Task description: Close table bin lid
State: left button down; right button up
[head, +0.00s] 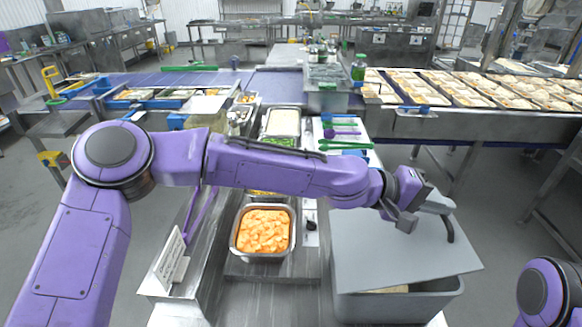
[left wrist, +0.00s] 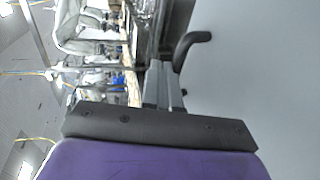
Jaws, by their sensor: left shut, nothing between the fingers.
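The grey table bin (head: 400,308) stands at the right end of the near counter. Its flat grey lid (head: 385,255) lies over the opening at an angle, and a gap shows along the near edge with something pale inside. A dark curved handle (head: 449,230) sits by the lid's far right corner. My left gripper (head: 408,222) is shut and empty, above the lid's far part. In the left wrist view the shut fingers (left wrist: 165,88) show beside the dark handle (left wrist: 190,45) and the pale grey lid (left wrist: 260,80). I cannot tell whether they touch. My right gripper is out of view.
A metal pan of orange chunks (head: 263,230) stands left of the bin. Green and purple utensils (head: 345,140) lie behind it. A conveyor with several food trays (head: 460,90) runs across the back. A small white sign (head: 170,255) stands on the counter's left edge.

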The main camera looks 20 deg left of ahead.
aim_at(443, 225)
pick_arm(q)
jog(key=shift+g+y, duration=0.3)
jog(key=shift+y, duration=0.6)
jog(key=f, duration=0.1)
jog(key=d+f, duration=0.2)
jog(key=f, duration=0.1)
jog(key=shift+w+d+f, duration=0.1)
jog(key=shift+w+d, duration=0.05)
jog(key=shift+d, duration=0.1)
jog(key=shift+d+f, duration=0.15)
jog(key=shift+f, duration=0.15)
jog(key=shift+w+f, duration=0.25)
jog(key=shift+f, duration=0.4)
jog(key=shift+s+d, duration=0.1)
